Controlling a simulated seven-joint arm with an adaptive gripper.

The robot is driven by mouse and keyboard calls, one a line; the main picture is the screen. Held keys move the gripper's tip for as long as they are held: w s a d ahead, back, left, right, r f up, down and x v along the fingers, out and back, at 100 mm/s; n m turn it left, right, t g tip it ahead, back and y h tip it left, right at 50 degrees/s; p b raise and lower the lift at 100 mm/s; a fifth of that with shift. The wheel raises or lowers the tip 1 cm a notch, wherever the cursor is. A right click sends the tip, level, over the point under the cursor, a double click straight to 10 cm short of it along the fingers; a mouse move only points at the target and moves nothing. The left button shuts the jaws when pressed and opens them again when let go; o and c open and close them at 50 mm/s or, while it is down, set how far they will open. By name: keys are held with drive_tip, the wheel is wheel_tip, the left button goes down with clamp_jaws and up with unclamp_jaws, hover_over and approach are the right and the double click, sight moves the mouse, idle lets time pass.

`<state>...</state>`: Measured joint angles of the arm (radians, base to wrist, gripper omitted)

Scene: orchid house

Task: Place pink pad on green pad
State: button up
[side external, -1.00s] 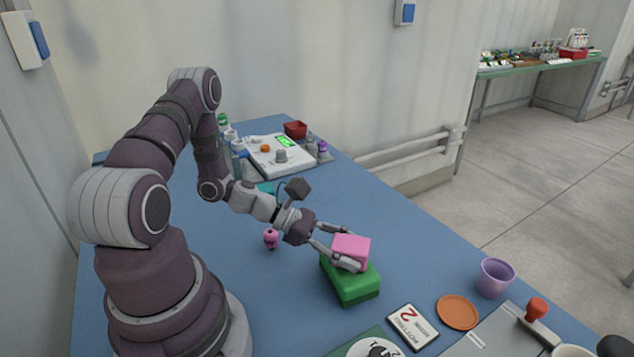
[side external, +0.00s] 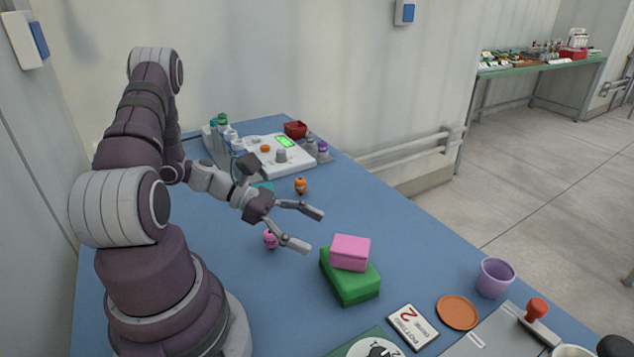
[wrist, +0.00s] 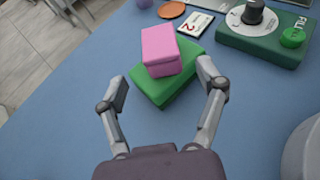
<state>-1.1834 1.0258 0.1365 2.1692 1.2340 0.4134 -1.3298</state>
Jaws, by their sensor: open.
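The pink pad (side external: 350,252) is a block resting on top of the green pad (side external: 351,284), which lies on the blue table. In the wrist view the pink pad (wrist: 160,49) sits on the green pad (wrist: 168,87), with green showing on its right and near sides. My gripper (side external: 308,230) is open and empty, up and to the left of the pads and apart from them. In the wrist view my gripper (wrist: 163,79) has its fingers spread wide, with the pads beyond the tips.
A potting card (side external: 412,326), an orange disc (side external: 458,312) and a purple cup (side external: 496,278) stand right of the pads. A small pink figure (side external: 270,240) and an orange one (side external: 300,186) stand near my gripper. A white device (side external: 280,157) is at the back.

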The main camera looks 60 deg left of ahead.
drive_tip(key=v, duration=0.4)
drive_tip(key=s+d+r+m+g+y, duration=0.1)
drive_tip(key=r+m, duration=0.5)
drive_tip(key=m, duration=0.7)
drive_tip(key=s+d+r+m+g+y, duration=0.1)
drive_tip(key=d+r+m+g+y, duration=0.2)
drive_tip(key=m, duration=1.1)
drive_tip(key=d+r+y, duration=0.3)
drive_tip(key=y, duration=0.2)
drive_tip(key=shift+d+y, duration=0.2)
drive_tip(key=shift+y, duration=0.1)
